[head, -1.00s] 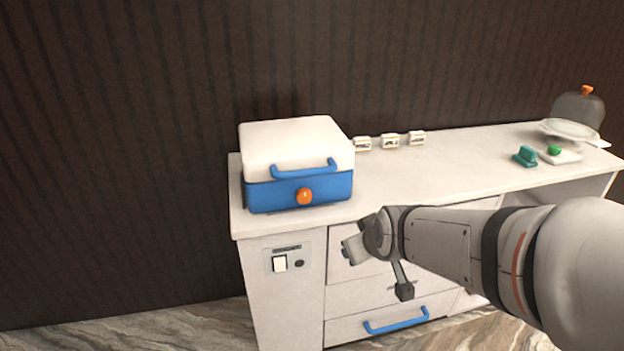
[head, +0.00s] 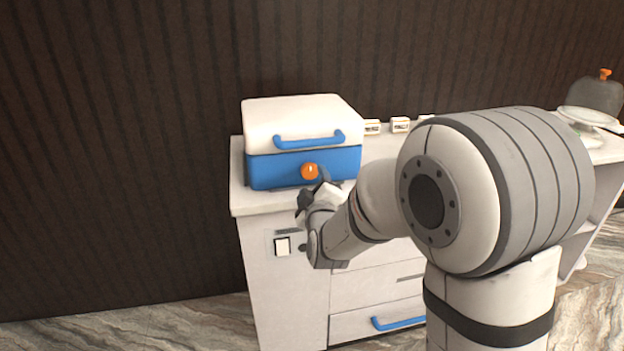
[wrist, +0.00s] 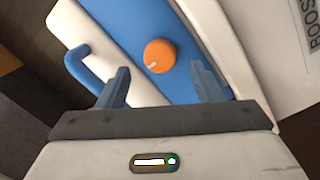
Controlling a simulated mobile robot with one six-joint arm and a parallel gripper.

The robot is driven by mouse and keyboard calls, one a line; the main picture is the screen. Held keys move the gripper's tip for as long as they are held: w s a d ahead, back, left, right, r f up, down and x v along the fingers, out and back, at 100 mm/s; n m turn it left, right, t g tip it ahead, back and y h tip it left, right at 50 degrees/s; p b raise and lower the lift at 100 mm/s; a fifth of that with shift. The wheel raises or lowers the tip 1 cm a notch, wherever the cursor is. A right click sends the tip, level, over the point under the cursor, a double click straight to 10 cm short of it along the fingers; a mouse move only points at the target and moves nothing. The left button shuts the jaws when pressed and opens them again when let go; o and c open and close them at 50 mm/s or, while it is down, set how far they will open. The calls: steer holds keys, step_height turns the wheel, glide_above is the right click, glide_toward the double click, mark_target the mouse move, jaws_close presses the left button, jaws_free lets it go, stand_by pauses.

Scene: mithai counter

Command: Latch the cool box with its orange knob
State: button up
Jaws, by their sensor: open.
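The cool box (head: 262,168) has a blue body and a white lid (head: 290,115) with a blue handle (head: 308,141); the lid is down. It stands at the left end of the counter. Its round orange knob (head: 309,171) is on the blue front, with a short pale mark on its face. My gripper (head: 316,186) is just in front of and below the knob in the head view, partly hidden by my wrist. In the wrist view the orange knob (wrist: 160,56) lies beyond and between the two spread fingers of my gripper (wrist: 163,82), which hold nothing.
The white counter (head: 250,202) has a switch panel (head: 283,245) on its front and a drawer with a blue handle (head: 398,322). A scale-like item (head: 590,117) is at the far right.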

mark_target(311, 173)
steer(key=shift+w+a, duration=0.2)
steer(key=shift+w, duration=0.8)
steer(key=shift+w+a, duration=0.15)
steer(key=shift+w, duration=0.8)
steer(key=shift+c, duration=0.6)
